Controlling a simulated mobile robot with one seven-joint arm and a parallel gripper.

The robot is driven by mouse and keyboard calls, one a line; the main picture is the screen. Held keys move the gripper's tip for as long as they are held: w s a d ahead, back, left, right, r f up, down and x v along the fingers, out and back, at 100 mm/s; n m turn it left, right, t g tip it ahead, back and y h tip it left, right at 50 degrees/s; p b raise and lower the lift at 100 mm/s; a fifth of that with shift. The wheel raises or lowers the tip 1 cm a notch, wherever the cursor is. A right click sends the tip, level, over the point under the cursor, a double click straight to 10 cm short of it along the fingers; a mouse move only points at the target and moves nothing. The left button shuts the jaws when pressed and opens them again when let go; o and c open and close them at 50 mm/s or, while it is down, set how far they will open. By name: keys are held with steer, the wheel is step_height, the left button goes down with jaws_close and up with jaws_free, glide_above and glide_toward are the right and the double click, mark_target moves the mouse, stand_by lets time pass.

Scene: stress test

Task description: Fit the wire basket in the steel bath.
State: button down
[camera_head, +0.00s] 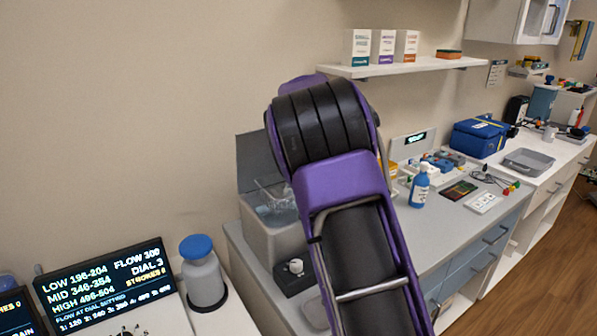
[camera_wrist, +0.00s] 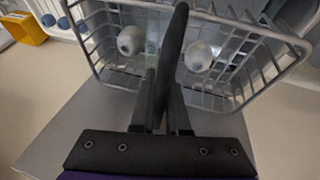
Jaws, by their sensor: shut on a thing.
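The steel bath (camera_head: 262,240) is a grey box on the bench, its lid (camera_head: 256,160) raised at the back. The wire basket (camera_head: 284,192) shows at the bath's opening in the head view, partly hidden by my arm. In the wrist view the grey wire basket (camera_wrist: 112,82) fills the upper middle, with two pale round items (camera_wrist: 131,40) inside. My gripper (camera_wrist: 162,100) is shut on a dark upright piece (camera_wrist: 176,45), which looks like the basket's handle. I cannot tell whether the basket is seated or held above the bath.
A dark box with a knob (camera_head: 295,268) stands before the bath. A blue-capped bottle (camera_head: 203,272) and a display (camera_head: 105,288) are at left. A blue bottle (camera_head: 419,187), blue case (camera_head: 479,137) and grey tray (camera_head: 528,161) stand along the bench, below a shelf (camera_head: 400,68).

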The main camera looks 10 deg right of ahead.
steer(key=shift+f+b, duration=2.15)
steer(key=shift+f, duration=1.4)
stand_by(4.5)
